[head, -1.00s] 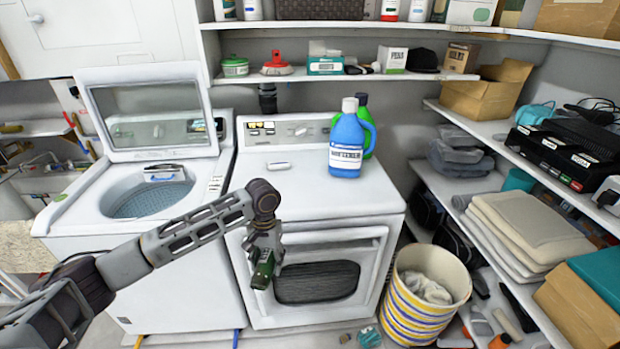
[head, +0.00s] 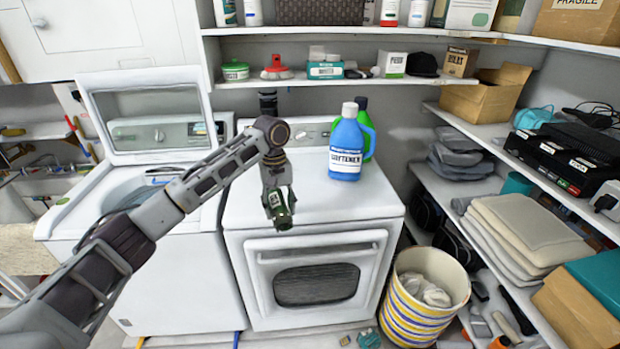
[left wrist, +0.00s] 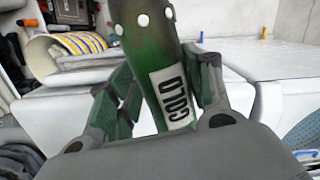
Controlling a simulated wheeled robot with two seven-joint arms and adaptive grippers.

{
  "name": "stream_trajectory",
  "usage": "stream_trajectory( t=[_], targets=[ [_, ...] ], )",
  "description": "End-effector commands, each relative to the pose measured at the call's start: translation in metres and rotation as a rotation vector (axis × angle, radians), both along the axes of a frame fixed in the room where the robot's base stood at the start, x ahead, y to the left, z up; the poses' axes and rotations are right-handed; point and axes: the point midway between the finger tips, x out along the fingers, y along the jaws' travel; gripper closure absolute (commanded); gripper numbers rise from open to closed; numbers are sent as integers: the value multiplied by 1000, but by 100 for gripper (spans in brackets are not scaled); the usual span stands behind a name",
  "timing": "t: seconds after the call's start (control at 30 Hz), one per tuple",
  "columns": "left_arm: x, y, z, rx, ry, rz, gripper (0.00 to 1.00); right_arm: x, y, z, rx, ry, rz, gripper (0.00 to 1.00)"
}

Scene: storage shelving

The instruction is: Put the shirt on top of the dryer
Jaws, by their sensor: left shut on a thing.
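The white dryer (head: 313,270) stands in the middle of the head view, its front door closed. A pale crumpled cloth (head: 428,291), which may be the shirt, lies in a striped basket (head: 412,322) to the dryer's right. My left gripper (head: 278,203) is in front of or above the dryer top's front edge. It is shut on a dark green object (left wrist: 165,60) with a white label reading "COLD" in the left wrist view. The gripper hides part of the object. My right gripper is not in view.
A blue softener bottle (head: 346,150) and a green bottle (head: 364,112) stand on the dryer's back right. An open-lidded washer (head: 175,265) is at left. Shelves (head: 440,180) with folded cloths (head: 530,228) are at right. The dryer top's front is mostly clear.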

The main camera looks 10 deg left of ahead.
Motion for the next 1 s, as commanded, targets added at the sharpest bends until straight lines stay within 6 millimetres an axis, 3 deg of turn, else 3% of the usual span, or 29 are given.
stream_trajectory(
  t=[1.0],
  targets=[
    [9, 18, 3, 1, -1, 848, 77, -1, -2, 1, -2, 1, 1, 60]
  ],
)
